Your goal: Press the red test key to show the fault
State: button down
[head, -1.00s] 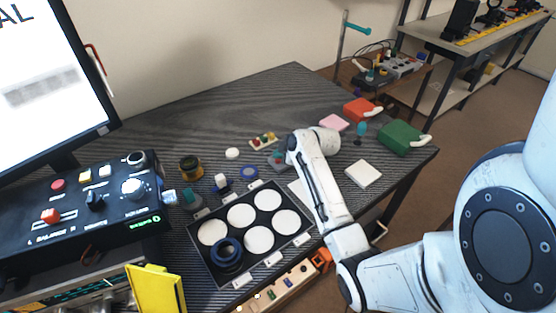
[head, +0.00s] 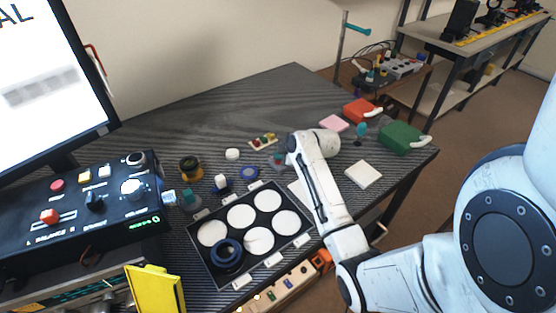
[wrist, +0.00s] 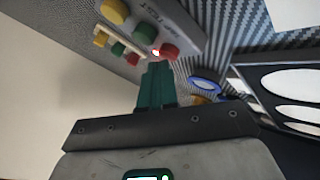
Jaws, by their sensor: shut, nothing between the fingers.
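A small grey box (wrist: 170,20) marked TEST fills the top of the wrist view, with a yellow button, a green button and a red key (wrist: 168,51) in a row. A small light (wrist: 155,52) glows beside the red key. My gripper (wrist: 157,66) is shut and empty, its teal fingertips close to the red key; I cannot tell whether they touch it. In the head view the grey box (head: 275,161) sits on the dark table, partly hidden by my arm, and my fingertips are not clear there.
A small board (head: 263,142) with coloured knobs lies just behind the box. A blue ring (head: 249,172) lies to its left. A black tray (head: 204,262) with white round pads is in front. A control console (head: 75,228) and monitor stand at left.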

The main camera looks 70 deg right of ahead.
aim_at(280, 162)
jog(key=shift+r+p, duration=0.45)
jog(key=shift+r, duration=0.2)
notch_tip(280, 162, up, 5)
jog(key=p, duration=0.4)
jog(key=shift+r, duration=0.1)
dwell(0.8)
